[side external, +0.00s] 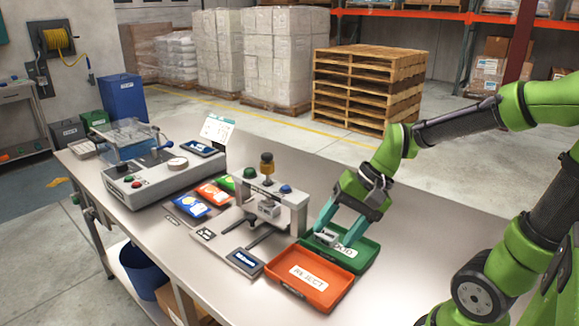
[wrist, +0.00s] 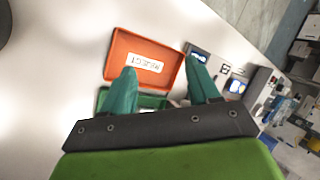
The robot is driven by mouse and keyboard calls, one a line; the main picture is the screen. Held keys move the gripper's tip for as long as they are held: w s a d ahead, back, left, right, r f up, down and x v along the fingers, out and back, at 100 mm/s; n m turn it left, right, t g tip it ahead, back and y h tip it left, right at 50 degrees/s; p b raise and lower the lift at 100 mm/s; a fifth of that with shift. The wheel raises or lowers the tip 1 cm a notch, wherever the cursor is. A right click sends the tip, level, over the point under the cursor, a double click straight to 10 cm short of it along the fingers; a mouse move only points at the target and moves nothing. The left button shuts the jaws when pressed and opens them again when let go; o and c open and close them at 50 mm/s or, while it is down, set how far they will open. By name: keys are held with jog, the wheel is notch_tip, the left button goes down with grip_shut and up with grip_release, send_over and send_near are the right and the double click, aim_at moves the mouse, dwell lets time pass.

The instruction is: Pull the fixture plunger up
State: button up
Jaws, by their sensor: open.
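The fixture (side external: 297,212) is a grey bridge-shaped frame on a base plate, near the middle of the bench. Its plunger (side external: 267,168) stands upright on top, with an amber and dark knob. A small pale grey block (side external: 269,208) sits under the bridge. My gripper (side external: 337,232) is right of the fixture, low over the green GOOD tray (side external: 366,258), apart from the plunger. Its teal fingers are spread, also in the wrist view (wrist: 161,66), with nothing held between them. In the wrist view I cannot make out the plunger clearly.
An orange REJECT tray (side external: 335,297) lies in front of the green tray. A small grey item (side external: 325,238) appears inside the green tray. The bench is bare at right.

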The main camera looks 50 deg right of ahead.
jog(key=w+d+f+m+t+y, duration=0.2)
jog(key=w+d+m+t+y, duration=0.35)
jog(key=w+m, duration=0.65)
jog(key=w+d+r+m+t+h, duration=0.2)
jog(key=d+m+t+h, duration=0.1)
jog(key=d+m+t, duration=0.15)
jog(key=w+d+r+m+t+h, duration=0.2)
jog(key=d+m+t, duration=0.1)
jog(key=d+m, duration=0.3)
jog(key=x, duration=1.6)
jog(key=shift+w+r, duration=0.15)
jog(key=shift+w, duration=0.25)
jog(key=shift+r, duration=0.1)
grip_shut()
